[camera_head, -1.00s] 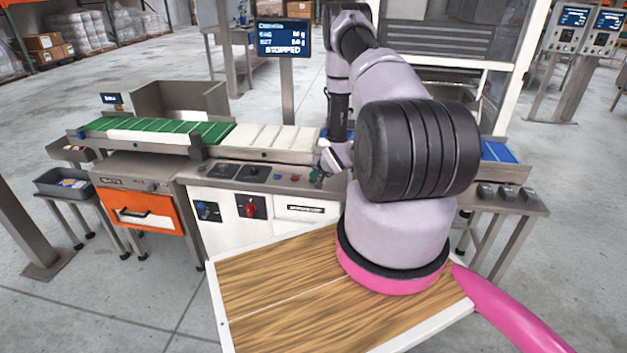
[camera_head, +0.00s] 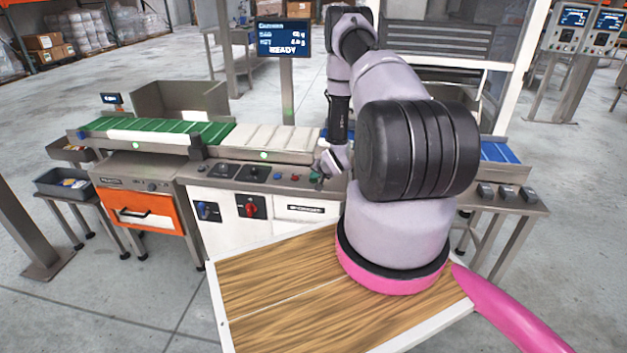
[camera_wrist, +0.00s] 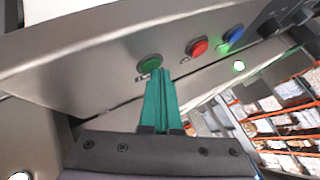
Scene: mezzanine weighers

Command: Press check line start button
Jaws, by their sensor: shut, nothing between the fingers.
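The green button (camera_wrist: 150,63) sits on the grey sloped panel in the wrist view. A red button (camera_wrist: 198,47) and a blue button (camera_wrist: 235,36) are to its right. My gripper (camera_wrist: 159,75) has its teal fingers together, with nothing between them. The fingertips are right at the lower edge of the green button in the picture; I cannot tell whether they touch it. In the head view my gripper (camera_head: 317,179) is at the right end of the control panel (camera_head: 228,180). The display (camera_head: 283,36) reads READY.
The conveyor with green belt (camera_head: 160,130) runs behind the panel. Green lights (camera_head: 263,155) glow on its side. A red rotary switch (camera_head: 251,209) is on the white cabinet front. An orange drawer unit (camera_head: 140,212) stands to the left. Floor is open at the front left.

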